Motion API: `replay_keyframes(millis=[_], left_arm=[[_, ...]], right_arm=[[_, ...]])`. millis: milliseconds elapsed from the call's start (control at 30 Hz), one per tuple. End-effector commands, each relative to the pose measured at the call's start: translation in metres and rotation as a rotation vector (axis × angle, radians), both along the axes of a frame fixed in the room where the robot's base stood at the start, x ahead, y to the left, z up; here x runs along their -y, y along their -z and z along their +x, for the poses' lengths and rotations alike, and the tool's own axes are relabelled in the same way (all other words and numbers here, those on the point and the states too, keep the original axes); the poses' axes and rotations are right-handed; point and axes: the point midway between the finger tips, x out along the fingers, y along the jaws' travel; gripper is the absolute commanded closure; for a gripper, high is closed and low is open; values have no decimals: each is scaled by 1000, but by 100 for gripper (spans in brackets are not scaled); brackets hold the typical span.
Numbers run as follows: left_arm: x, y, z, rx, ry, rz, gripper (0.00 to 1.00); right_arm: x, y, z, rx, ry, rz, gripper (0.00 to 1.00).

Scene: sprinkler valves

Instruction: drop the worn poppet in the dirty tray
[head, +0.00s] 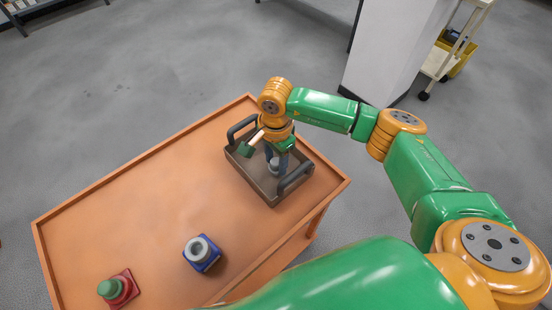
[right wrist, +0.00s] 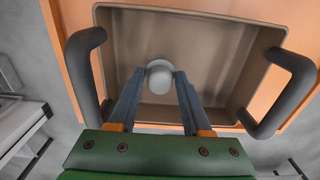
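The dirty tray (head: 243,166) is a brown open box with two dark handles, at the back right part of the orange table. It also fills much of the right wrist view (right wrist: 228,106). My right gripper (head: 275,163) points down into the tray. Its two fingers close on both sides of a small pale grey poppet (right wrist: 160,79), which seems pinched between the fingertips. The poppet is over the tray's floor; whether it touches the floor is hard to tell. My left gripper is not in view.
A blue valve body (head: 202,254) with a grey ring stands near the table's front edge. A red valve body (head: 121,290) with a green cap stands to its left. The orange table (head: 150,200) is clear between them and the tray. A white pillar (head: 395,50) rises beyond the table.

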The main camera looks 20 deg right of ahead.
Motion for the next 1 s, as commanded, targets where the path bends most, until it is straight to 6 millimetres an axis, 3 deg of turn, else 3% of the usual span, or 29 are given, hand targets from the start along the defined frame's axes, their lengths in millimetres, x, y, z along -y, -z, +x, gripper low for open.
replay_keyframes(millis=[33, 100, 467, 567, 900, 1000], left_arm=[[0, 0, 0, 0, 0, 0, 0], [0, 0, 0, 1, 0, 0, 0], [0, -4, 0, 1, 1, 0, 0], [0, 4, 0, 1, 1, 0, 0], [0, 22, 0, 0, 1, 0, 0], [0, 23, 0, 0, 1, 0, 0]], right_arm=[[0, 0, 0, 0, 0, 0, 38], [0, 0, 0, 0, 0, 0, 22], [0, -7, 0, 2, 0, 1, 22], [0, -23, 1, 6, -1, 2, 22], [-1, -107, 1, 5, 0, 2, 22], [-1, -119, 0, 2, 0, 2, 22]])
